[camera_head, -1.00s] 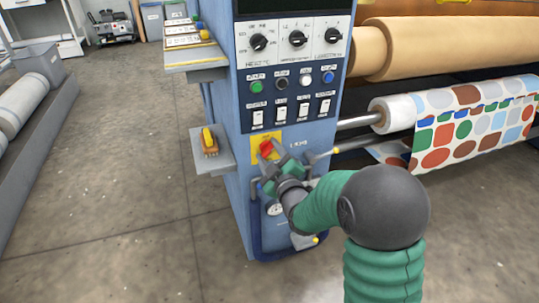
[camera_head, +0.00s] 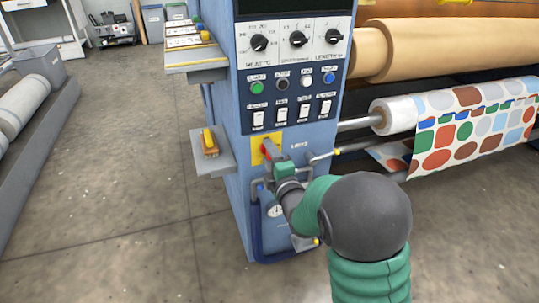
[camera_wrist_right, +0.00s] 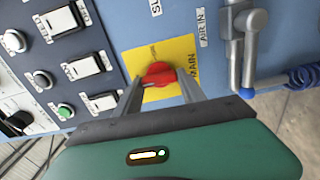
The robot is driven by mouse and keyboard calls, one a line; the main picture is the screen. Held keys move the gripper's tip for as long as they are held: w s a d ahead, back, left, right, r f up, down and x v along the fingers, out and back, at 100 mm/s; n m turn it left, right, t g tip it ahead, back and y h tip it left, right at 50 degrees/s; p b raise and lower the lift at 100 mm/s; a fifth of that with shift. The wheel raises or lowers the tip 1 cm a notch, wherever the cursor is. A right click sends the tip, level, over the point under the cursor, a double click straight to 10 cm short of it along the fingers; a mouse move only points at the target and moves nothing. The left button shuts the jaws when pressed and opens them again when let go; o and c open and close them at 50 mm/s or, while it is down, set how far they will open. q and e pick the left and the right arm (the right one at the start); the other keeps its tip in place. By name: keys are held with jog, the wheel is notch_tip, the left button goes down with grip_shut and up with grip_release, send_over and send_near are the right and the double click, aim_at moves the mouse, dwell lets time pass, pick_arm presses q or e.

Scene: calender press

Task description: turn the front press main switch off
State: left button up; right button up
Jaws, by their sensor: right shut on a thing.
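The main switch (camera_wrist_right: 158,74) is a red rotary knob on a yellow plate (camera_wrist_right: 172,51) marked MAIN in the right wrist view. In the head view the red knob (camera_head: 269,147) shows on the press front panel, low under the white rocker switches, with the yellow plate (camera_head: 256,157) partly hidden behind my gripper. My right gripper (camera_wrist_right: 160,80) has a finger on either side of the red knob and is shut on it. It also shows in the head view (camera_head: 272,154), reaching up to the panel from the lower right. My left gripper is not in view.
Rocker switches (camera_head: 259,119), buttons (camera_head: 257,88) and dials (camera_head: 259,43) sit above on the blue press. A valve handle (camera_wrist_right: 237,45) labelled AIR IN and a blue coiled hose (camera_wrist_right: 303,76) are beside the yellow plate. A small shelf (camera_head: 222,162) juts out left.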

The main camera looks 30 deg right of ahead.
jog(key=shift+a+f+n, duration=0.1)
jog(key=shift+f+n, duration=0.2)
jog(key=shift+f, duration=0.05)
jog(key=o, duration=1.1)
jog(key=shift+o, duration=1.2)
jog(key=shift+r, duration=0.15)
